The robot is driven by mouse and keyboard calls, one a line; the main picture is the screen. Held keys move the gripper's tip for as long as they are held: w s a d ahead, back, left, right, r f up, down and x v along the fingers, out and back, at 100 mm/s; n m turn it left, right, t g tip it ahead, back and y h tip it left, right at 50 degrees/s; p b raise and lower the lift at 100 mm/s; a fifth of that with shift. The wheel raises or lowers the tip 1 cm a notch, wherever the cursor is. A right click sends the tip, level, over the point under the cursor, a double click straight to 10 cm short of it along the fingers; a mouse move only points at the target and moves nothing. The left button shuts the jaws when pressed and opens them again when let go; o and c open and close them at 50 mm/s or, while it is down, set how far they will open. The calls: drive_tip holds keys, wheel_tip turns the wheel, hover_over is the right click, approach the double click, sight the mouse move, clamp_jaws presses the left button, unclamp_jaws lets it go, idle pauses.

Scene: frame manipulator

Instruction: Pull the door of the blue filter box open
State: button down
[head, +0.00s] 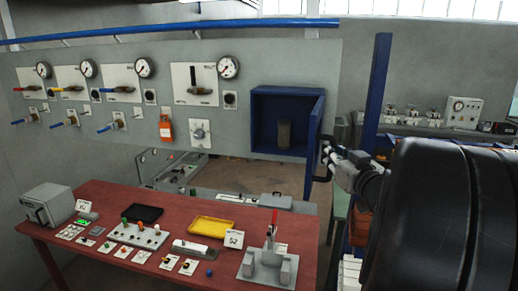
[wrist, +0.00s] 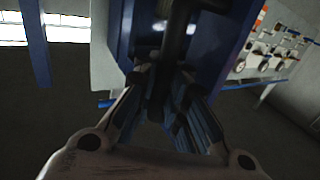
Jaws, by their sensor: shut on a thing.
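The blue filter box (head: 262,112) is mounted at the right end of the grey wall panel in the head view. Its door (head: 315,138) stands open, swung out on the right side, and a grey cylindrical filter (head: 284,134) shows inside. My gripper (head: 328,158) is at the outer face of the door, at its dark handle. In the wrist view my gripper (wrist: 158,108) is shut on the dark handle bar (wrist: 177,35), with the blue box and door behind it. The exact finger contact is in shadow.
A red table (head: 150,215) with switches, a yellow tray (head: 210,227) and a clamp fixture (head: 268,262) stands in front of the panel. A blue post (head: 377,90) rises right of the door. The space directly before the box opening is clear.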

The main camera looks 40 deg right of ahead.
drive_tip(key=shift+a+f, duration=0.1)
drive_tip(key=shift+f, duration=0.15)
drive_tip(key=c, duration=2.1)
unclamp_jaws()
drive_tip(key=shift+o, duration=1.3)
drive_tip(key=shift+s+a+r, duration=0.2)
drive_tip(key=shift+s, duration=0.1)
drive_tip(key=shift+o, duration=1)
drive_tip(key=shift+w+d, duration=0.15)
drive_tip(key=shift+w, duration=0.05)
drive_tip(key=shift+s, duration=0.1)
drive_tip(key=v, duration=1.2)
